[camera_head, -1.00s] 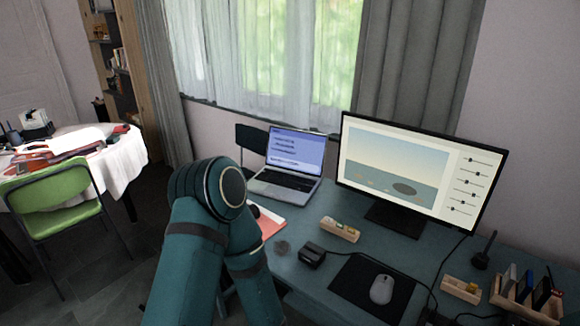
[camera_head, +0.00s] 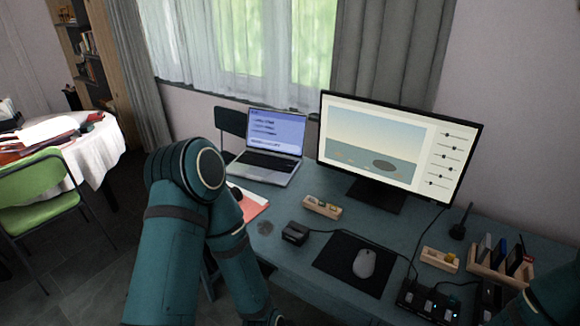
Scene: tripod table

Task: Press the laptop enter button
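The laptop (camera_head: 262,170) stands open on the far left part of the teal desk. Its screen (camera_head: 276,132) is lit blue with lines of text, and its dark keyboard (camera_head: 266,161) faces me. The enter key is too small to make out. My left arm rises in front of the desk, with its elbow left of the laptop; its gripper is out of the frame. A piece of my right arm shows at the lower right edge, and its gripper is not in view.
A large monitor (camera_head: 394,148) stands right of the laptop. A mouse (camera_head: 364,263) on a black mat (camera_head: 340,277), a black box (camera_head: 295,233), wooden trays (camera_head: 322,207) and a coral notebook (camera_head: 251,206) lie on the desk (camera_head: 405,232). A green chair (camera_head: 38,188) stands at left.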

